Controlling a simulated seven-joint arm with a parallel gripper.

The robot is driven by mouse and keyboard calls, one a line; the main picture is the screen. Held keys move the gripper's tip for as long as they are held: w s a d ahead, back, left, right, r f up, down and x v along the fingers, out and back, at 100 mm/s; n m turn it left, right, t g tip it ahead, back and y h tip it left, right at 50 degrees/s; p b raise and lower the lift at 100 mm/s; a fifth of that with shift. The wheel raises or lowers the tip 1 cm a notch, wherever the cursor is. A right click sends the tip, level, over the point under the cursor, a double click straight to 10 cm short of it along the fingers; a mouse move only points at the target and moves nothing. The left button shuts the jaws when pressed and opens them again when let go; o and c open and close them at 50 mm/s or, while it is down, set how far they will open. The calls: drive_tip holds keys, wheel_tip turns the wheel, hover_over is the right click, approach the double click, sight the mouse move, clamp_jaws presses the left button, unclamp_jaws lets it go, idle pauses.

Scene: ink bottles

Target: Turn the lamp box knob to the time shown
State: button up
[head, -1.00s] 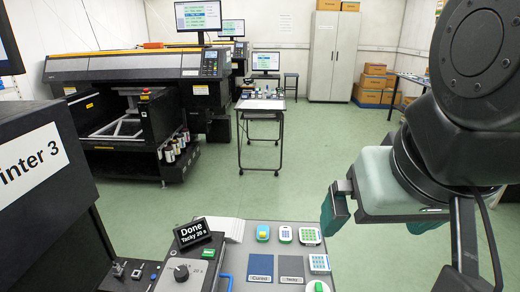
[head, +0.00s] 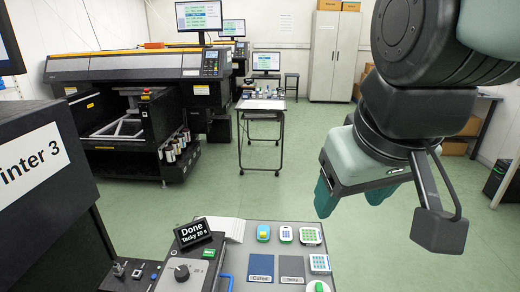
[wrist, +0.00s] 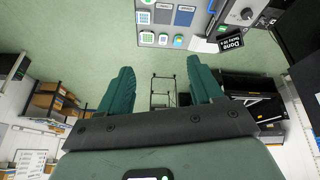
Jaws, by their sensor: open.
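The lamp box (head: 185,275) stands at the bottom of the head view, with a dark round knob (head: 181,272) on its top face. A black sign (head: 193,235) behind the knob reads "Done" and "Tacky 20 s". In the wrist view the knob (wrist: 247,13) and the sign (wrist: 231,42) show at the top right. My gripper (head: 325,195) hangs in the air to the right of the lamp box, well apart from it. Its two green fingers (wrist: 158,90) are spread with nothing between them. The marks around the knob are too small to read.
Printer 3 (head: 50,190) stands at the left.

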drive_tip(key=w+a+f+n+g, duration=0.2)
drive_tip(key=w+a+f+n, duration=0.1)
drive_tip(key=w+a+n, duration=0.5)
drive_tip(key=n+g, duration=0.3)
drive_tip(key=n, duration=1.1)
hover_over(183, 271)
wheel_tip(183, 271, down, 22)
drive_tip(key=f, duration=0.1)
wheel_tip(183, 271, down, 10)
drive_tip(key=shift+a+r, duration=0.1)
drive_tip(key=c, duration=1.1)
drive_tip(key=shift+o, duration=0.2)
drive_tip(key=shift+m, duration=0.3)
